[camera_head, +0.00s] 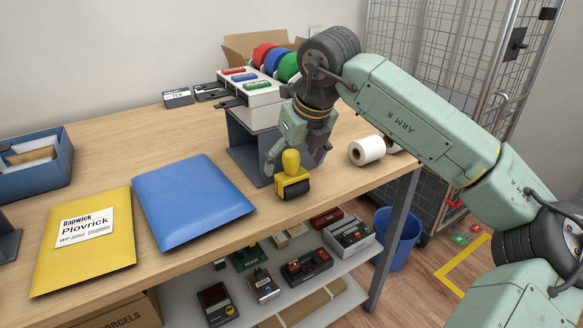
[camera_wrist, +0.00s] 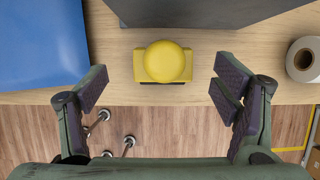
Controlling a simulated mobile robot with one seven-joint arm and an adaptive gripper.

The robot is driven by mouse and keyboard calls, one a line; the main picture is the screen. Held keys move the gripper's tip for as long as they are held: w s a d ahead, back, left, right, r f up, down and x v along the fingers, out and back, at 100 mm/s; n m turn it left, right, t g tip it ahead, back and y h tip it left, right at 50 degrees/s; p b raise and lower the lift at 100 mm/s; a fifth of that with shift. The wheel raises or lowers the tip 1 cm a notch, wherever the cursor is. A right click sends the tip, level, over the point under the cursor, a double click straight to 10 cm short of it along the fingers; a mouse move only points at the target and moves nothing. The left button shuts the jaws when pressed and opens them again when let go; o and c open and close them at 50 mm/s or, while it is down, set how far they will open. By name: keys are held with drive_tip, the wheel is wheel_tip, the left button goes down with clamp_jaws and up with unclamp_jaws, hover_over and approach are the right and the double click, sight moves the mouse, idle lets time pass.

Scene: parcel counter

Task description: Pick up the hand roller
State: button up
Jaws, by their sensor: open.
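The hand roller (camera_head: 291,177) is yellow with a round knob on top and a dark roller below. It stands upright near the front edge of the wooden counter. In the wrist view the hand roller (camera_wrist: 163,64) lies centred between the fingertips, seen from above. My gripper (camera_head: 292,160) is close above and around the knob in the head view. In the wrist view my gripper (camera_wrist: 160,90) is open, with a clear gap on both sides of the roller. The fingers do not visibly touch it.
A dark grey stand (camera_head: 247,152) is just behind the roller. A blue envelope (camera_head: 190,200) and a yellow envelope (camera_head: 85,258) lie to the left. A white paper roll (camera_head: 366,150) is on the right. The counter's front edge is close. A lower shelf (camera_head: 185,290) holds several devices.

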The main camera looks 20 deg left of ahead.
sight(291, 172)
drive_tip(key=p+x, duration=0.1)
drive_tip(key=x, duration=0.4)
drive_tip(key=shift+d, duration=0.15)
drive_tip(key=shift+c, duration=0.4)
drive_tip(key=c, duration=1.4)
drive_tip(key=shift+r, duration=0.15)
